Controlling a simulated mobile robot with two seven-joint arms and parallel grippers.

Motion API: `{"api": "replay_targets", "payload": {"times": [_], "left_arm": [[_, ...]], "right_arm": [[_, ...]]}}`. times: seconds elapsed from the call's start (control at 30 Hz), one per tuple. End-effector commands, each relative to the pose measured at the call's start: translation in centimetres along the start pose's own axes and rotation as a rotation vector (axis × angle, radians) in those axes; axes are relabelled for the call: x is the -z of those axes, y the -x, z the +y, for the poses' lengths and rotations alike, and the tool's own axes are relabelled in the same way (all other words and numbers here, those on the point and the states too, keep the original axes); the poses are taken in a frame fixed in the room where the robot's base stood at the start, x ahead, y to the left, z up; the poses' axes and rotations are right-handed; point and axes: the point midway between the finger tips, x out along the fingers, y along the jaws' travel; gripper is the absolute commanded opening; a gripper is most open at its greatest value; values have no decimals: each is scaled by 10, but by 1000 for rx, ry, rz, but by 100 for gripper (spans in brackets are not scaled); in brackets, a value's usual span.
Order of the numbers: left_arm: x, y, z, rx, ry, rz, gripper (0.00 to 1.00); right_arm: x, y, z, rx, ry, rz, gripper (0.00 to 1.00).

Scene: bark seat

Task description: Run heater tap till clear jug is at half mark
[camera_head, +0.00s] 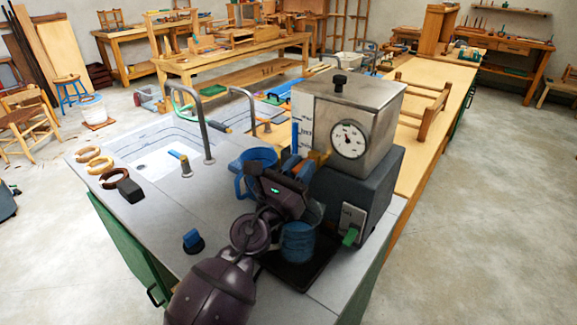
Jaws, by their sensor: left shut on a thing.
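The heater (350,105) is a steel box with a round dial gauge on a dark grey base. Its brass tap (319,157) sticks out at the front left. My left gripper (296,168) is at the tap and shut on it; the grip itself is mostly hidden by the gripper. Below, the clear jug (298,243) stands upright on a black drip tray (300,270). Blue shows in the jug's lower part, but my gripper covers much of its upper part, and I cannot read the half mark. My right gripper is not in view.
A blue jug (258,160) stands just behind my gripper. A green switch (350,236) is on the heater base. The grey worktop (150,228) has free room at front left.

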Motion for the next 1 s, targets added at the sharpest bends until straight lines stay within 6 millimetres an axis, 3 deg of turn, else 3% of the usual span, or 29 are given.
{"api": "replay_targets", "payload": {"times": [0.37,0.4,0.57,0.87,1.0], "left_arm": [[0,0,-1,-3,-1,0,0],[0,0,-1,-3,-1,0,26],[0,0,-1,-3,-1,0,49],[1,1,0,-2,-1,0,49],[2,14,0,-3,-1,1,49]], "right_arm": [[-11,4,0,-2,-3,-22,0],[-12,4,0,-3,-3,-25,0],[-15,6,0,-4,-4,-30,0],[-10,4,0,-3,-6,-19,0],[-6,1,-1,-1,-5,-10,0]]}}
